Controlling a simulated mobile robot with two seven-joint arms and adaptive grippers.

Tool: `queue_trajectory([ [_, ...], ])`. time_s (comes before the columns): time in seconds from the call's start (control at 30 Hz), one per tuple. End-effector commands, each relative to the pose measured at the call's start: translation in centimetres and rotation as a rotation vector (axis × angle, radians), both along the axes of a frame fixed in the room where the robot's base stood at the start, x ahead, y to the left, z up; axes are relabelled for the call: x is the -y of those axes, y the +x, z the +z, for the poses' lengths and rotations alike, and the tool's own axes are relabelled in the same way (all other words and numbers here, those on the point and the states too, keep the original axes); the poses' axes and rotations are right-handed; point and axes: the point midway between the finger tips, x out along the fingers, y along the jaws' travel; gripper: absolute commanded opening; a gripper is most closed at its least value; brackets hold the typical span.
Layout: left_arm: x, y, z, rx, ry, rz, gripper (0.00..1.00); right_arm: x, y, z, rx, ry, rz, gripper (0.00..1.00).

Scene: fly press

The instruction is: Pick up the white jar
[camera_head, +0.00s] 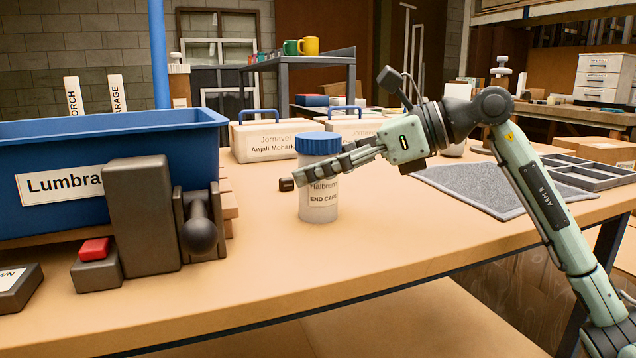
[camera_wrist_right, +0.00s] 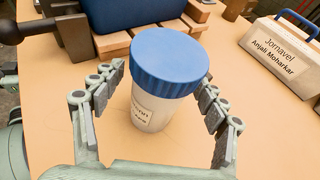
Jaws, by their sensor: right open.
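In the right wrist view the jar (camera_wrist_right: 150,112) stands between the two spread fingers of the open right gripper (camera_wrist_right: 160,100). A gap shows between the jar and each finger there. The fingers hide part of the jar and its label in the head view. My left gripper is not in view.
A blue bin (camera_head: 130,135) labelled "Lumbra" and a dark press-like block (camera_head: 142,215) stand at the left. Labelled cases with blue handles (camera_head: 265,140) are behind the jar. A grey mat (camera_head: 470,187) and a divided tray (camera_head: 590,172) lie at the right.

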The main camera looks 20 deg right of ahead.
Motion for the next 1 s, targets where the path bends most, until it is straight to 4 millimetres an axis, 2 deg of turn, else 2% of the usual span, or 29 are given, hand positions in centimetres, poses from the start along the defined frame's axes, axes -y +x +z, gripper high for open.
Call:
queue_trajectory([
  [0.27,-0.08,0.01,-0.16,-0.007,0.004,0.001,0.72,-0.4,0.3,-0.18,0.001,0.001,-0.001,0.73],
  [0.37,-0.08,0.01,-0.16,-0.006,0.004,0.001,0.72,-0.39,0.29,-0.19,0.001,0.001,-0.001,0.63],
  [0.73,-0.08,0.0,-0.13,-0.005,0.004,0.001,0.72,-0.36,0.28,-0.2,0.0,0.0,-0.001,0.18],
  [1.0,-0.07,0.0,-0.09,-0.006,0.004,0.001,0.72,-0.36,0.28,-0.02,0.002,0.0,-0.001,0.17],
])
